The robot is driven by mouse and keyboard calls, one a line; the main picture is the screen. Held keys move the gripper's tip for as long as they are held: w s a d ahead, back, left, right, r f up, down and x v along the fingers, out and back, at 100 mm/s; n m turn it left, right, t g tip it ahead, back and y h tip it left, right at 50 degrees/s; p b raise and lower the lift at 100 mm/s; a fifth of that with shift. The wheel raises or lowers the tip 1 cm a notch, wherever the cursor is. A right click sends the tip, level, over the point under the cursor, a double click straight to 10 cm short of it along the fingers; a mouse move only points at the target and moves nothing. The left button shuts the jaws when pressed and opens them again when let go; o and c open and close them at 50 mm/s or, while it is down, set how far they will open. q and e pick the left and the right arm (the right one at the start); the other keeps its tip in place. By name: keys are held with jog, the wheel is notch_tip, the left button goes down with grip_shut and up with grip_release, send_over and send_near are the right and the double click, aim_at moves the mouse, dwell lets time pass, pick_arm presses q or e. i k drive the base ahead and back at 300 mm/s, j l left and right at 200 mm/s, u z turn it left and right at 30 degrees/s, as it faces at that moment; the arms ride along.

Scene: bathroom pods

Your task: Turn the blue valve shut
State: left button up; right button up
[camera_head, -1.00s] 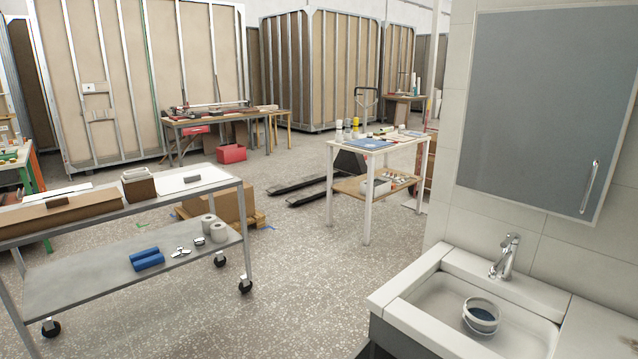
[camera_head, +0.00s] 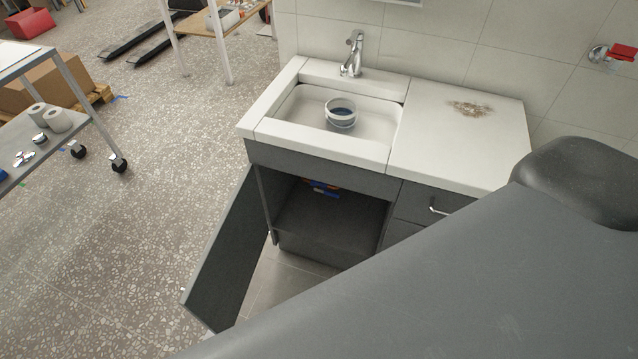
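Under the sink, the grey vanity cabinet (camera_head: 327,222) stands open, its door (camera_head: 222,250) swung out to the left. Small blue and orange parts (camera_head: 322,188) show high at the back inside it, partly hidden by the cabinet's upper front. They are too small to tell whether one is the blue valve or how it is turned. Neither of my grippers is in view.
A white sink (camera_head: 300,105) with a chrome tap (camera_head: 354,54) holds a small bucket (camera_head: 341,113). A red-handled wall fitting (camera_head: 620,52) is at right. A large grey shape covers the lower right.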

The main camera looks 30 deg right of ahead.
aim_at(330, 193)
jog(key=i+l+z, duration=0.15)
jog(key=z, duration=0.35)
jog(key=i+z, duration=0.2)
jog(key=z, duration=0.3)
jog(key=i+z, duration=0.2)
jog(key=z, duration=0.3)
